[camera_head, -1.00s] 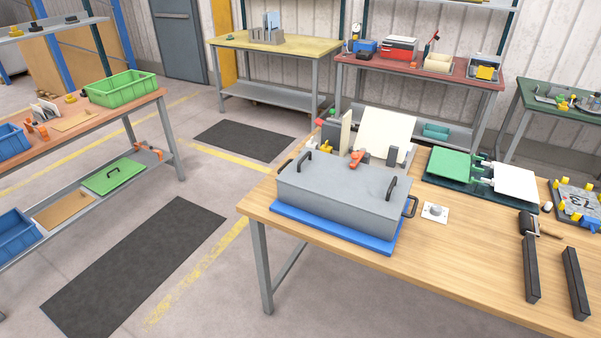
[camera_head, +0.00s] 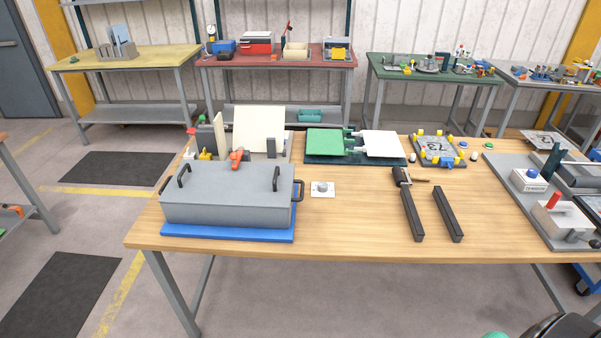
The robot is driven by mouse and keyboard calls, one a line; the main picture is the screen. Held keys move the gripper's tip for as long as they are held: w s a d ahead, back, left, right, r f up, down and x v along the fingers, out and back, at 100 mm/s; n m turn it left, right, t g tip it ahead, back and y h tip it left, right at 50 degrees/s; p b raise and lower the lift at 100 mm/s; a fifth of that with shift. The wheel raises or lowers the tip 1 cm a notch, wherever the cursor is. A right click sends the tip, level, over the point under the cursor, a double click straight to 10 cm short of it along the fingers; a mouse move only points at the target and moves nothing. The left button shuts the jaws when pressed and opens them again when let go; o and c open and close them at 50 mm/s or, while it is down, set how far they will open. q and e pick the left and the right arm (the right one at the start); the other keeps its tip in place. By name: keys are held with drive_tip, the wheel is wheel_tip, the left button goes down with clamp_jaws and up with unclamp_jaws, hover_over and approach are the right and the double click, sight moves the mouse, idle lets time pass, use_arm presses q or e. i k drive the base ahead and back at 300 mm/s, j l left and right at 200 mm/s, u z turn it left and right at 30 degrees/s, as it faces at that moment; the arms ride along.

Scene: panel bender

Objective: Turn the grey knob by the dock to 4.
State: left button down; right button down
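The grey knob (camera_head: 322,187) sits on a small white plate on the wooden table (camera_head: 340,235), just right of the grey lidded box. Its marks are too small to read. A blue base (camera_head: 228,232) lies under the grey box (camera_head: 228,198), which has black handles. I cannot tell which thing is the dock. Neither of my grippers shows in the head view. A dark rounded shape with a bit of green at the bottom right corner is too cut off to name.
Two black bars (camera_head: 447,214) lie right of the knob. Behind it are a green and white panel fixture (camera_head: 340,142) and a plate stand (camera_head: 258,130). A grey machine with a red-handled block (camera_head: 560,222) stands at right. The table front between box and bars is clear.

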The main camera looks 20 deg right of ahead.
sight(322, 187)
drive_tip(key=l+z, duration=0.35)
drive_tip(key=i+l+z, duration=0.1)
drive_tip(key=l+z, duration=0.25)
